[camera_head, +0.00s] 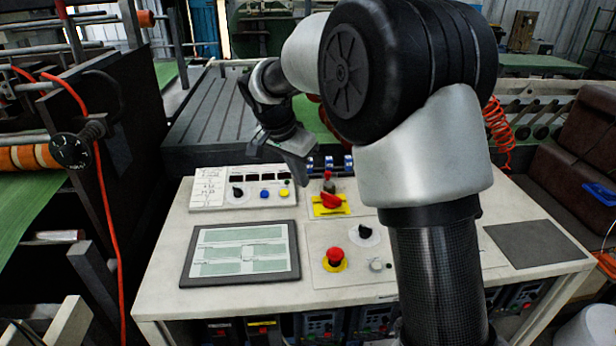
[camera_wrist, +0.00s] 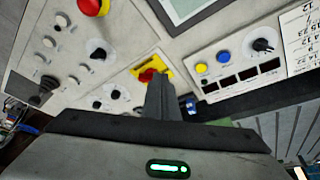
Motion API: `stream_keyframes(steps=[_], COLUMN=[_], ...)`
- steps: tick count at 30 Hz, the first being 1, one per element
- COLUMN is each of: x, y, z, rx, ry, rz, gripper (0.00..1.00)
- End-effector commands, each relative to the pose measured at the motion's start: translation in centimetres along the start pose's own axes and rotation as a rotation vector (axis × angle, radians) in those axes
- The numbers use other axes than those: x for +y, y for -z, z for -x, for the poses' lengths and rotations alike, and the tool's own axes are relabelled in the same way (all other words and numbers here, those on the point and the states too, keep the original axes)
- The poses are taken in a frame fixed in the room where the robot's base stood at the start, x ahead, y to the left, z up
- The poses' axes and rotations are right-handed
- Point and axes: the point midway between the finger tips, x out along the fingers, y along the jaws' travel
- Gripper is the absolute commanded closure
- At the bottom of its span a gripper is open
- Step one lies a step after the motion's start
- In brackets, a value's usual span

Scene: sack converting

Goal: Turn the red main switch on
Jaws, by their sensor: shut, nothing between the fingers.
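The red main switch (camera_head: 331,202) is a rotary handle on a yellow plate, on the sloping grey control panel at the middle of the desk. Its handle lies across the plate at a slant. In the wrist view the red switch (camera_wrist: 147,75) shows just beyond the fingers, which cover part of its yellow plate. My gripper (camera_head: 303,178) is shut and empty, above and to the left of the switch in the head view. In the wrist view my gripper's fingers (camera_wrist: 162,88) point toward the plate; I cannot tell whether they touch it.
A red emergency button (camera_head: 334,257) on a yellow ring sits in front of the switch. A white box (camera_head: 243,188) with knobs and displays stands to the left, behind a framed sheet (camera_head: 242,252). My arm hides the panel's right part.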

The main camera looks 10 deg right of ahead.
Motion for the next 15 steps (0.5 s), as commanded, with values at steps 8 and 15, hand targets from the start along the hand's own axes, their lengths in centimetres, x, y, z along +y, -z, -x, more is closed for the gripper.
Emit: stream_keyframes(steps=[8, 15], x=[-0.4, -0.3], y=[-0.1, -0.1], z=[-2.9, -8.1], rx=[0.0, -0.002], ry=[-0.007, -0.008], rz=[-0.014, -0.014], gripper=[1.0, 1.0])
